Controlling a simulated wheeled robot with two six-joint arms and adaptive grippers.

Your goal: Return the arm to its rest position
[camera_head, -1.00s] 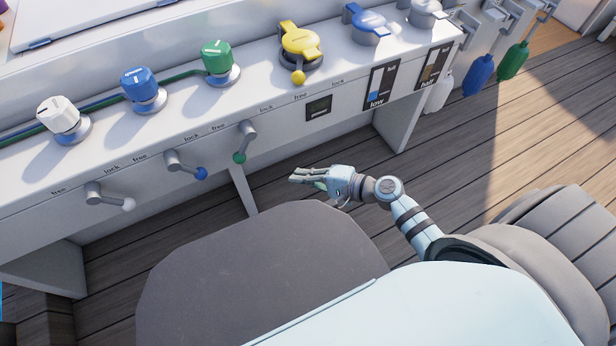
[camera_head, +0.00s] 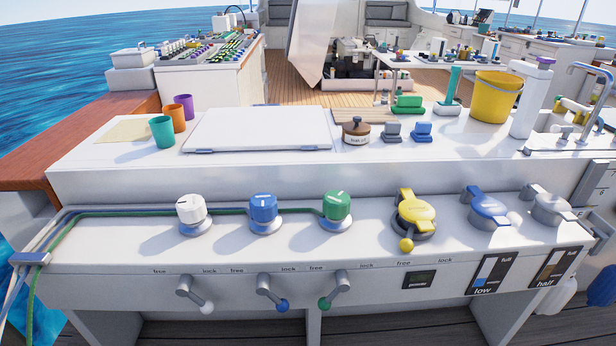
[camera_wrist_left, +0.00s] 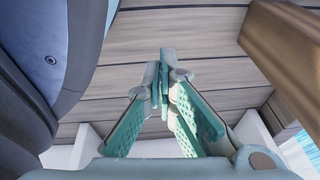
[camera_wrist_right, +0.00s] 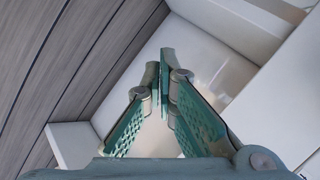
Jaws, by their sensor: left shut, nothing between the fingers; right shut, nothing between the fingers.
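Neither arm shows in the head view now. My left gripper (camera_wrist_left: 165,80) is shut and empty in the left wrist view, its fingertips together above the plank floor (camera_wrist_left: 210,40). My right gripper (camera_wrist_right: 165,75) is shut and empty in the right wrist view, with white panels (camera_wrist_right: 205,60) and plank floor (camera_wrist_right: 60,60) beyond it. Neither gripper touches anything that I can see.
A white console (camera_head: 90,290) spans the front, with white (camera_head: 190,209), blue (camera_head: 263,208) and green (camera_head: 337,206) knobs, several levers below and a yellow valve (camera_head: 415,212). Cups and a yellow bucket (camera_head: 494,97) stand on the counter behind.

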